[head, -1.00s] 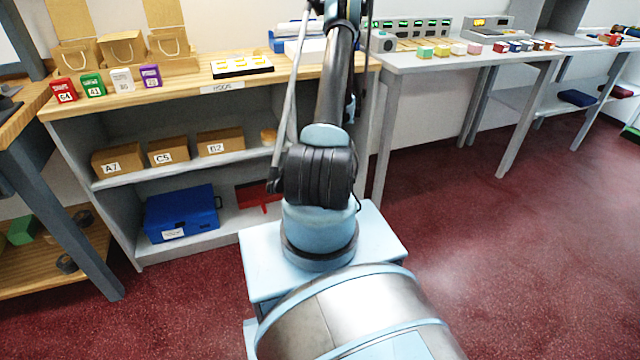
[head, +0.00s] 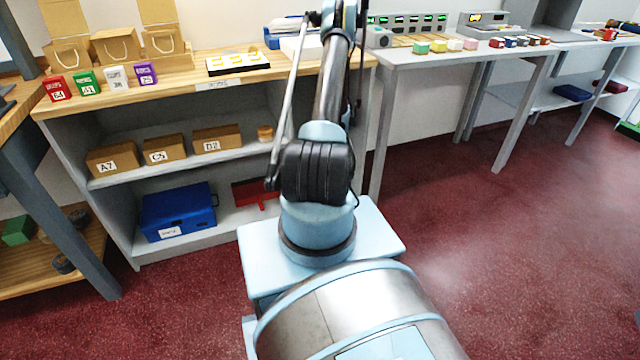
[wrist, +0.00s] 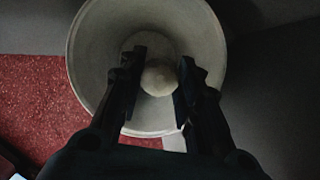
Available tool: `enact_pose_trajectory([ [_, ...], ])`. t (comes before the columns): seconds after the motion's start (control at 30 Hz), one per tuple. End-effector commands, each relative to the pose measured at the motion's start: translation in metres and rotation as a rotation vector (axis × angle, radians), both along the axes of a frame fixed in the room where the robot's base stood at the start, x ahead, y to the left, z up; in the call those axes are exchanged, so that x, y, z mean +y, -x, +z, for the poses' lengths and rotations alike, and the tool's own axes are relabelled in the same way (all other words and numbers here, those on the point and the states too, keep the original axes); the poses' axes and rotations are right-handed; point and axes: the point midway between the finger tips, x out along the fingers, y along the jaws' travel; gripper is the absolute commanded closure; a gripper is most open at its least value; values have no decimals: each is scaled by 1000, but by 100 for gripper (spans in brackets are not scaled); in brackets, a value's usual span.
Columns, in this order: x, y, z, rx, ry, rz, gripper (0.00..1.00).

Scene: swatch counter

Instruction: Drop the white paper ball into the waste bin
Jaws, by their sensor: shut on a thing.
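The white paper ball (wrist: 159,77) is between the two dark fingers of my gripper (wrist: 158,80) in the wrist view. My gripper is shut on it. The round, pale grey waste bin (wrist: 88,45) is below, and its open mouth surrounds the ball and fingertips in that view. I look down into the bin; the exact height of the ball relative to the rim cannot be told. In the head view, my arm reaches away over the shelf unit, and the gripper, ball and bin do not show.
A wooden-topped shelf unit (head: 200,85) with paper bags, small boxes and a blue case (head: 178,211) stands ahead. A grey table (head: 430,62) with small coloured blocks stands to the right. Red floor (head: 480,270) is clear at the right. Dark grey surfaces flank the bin.

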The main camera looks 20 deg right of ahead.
Motion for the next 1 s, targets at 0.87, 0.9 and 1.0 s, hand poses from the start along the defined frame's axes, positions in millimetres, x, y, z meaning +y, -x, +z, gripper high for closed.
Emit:
enact_pose_trajectory([
  [0.87,-6,9,25,0,-1,-2,45],
  [0.9,-7,11,31,0,-1,-2,45],
  [1.0,-11,16,46,0,0,-2,45],
])
